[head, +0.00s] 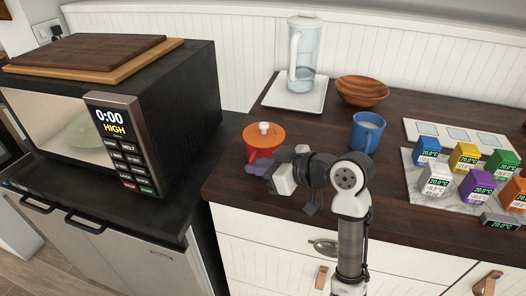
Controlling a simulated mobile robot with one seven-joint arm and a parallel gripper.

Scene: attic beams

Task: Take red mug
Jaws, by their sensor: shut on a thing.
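The red mug (263,141) stands near the left front corner of the dark wooden counter. It has an orange-red top with a white knob. My gripper (262,166) is at its near side, with the fingers at the mug's lower part. The gripper is shut on the red mug. The exact contact is small and partly hidden by the gripper and wrist.
A blue mug (367,132) stands to the right, with a wooden bowl (362,91) and a glass jug (304,55) behind. Several coloured display cubes (465,158) sit at the right. A microwave (180,95) stands left. The counter between the mugs is clear.

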